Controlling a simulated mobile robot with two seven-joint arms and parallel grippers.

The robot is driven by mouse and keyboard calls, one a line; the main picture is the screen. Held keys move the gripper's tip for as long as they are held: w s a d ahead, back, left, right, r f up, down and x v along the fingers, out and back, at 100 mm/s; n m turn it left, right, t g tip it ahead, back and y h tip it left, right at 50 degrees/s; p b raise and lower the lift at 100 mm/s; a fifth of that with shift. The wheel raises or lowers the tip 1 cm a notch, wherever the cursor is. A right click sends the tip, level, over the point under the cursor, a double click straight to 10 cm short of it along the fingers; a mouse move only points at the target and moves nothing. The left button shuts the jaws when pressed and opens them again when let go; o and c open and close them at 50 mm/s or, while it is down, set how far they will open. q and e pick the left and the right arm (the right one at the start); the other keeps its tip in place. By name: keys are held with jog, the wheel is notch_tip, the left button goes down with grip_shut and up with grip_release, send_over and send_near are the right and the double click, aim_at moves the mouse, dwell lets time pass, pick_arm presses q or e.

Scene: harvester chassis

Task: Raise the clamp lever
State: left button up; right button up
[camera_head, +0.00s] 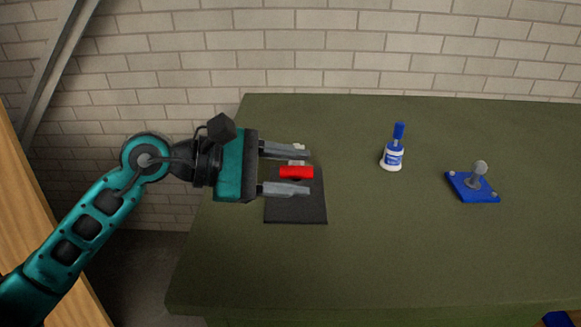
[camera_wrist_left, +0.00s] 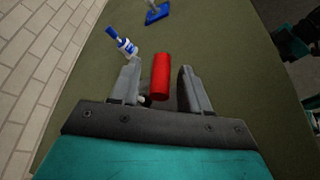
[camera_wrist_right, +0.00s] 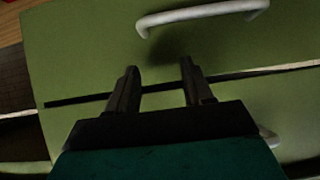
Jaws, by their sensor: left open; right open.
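The clamp shows mainly as its red lever handle (camera_head: 296,172), lying level above a dark base plate (camera_head: 296,210) on the green table. A small pale part of the clamp (camera_head: 298,152) shows behind the far finger. My left gripper (camera_head: 287,171) is open, with one finger on each side of the red handle. In the left wrist view the red handle (camera_wrist_left: 161,76) stands between the two fingers with visible gaps. The clamp body under it is mostly hidden. My right gripper (camera_wrist_right: 155,92) is open and empty, in front of green drawer fronts (camera_wrist_right: 90,60) with pale handles.
A white and blue bottle (camera_head: 392,150) stands on the green table (camera_head: 380,250), right of the clamp. A blue plate with a grey knob (camera_head: 474,184) sits farther right. A brick wall (camera_head: 350,50) rises behind. The table front is clear.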

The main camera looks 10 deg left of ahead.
pick_arm(q)
jog(key=shift+c, duration=0.2)
grip_shut()
dwell(0.3)
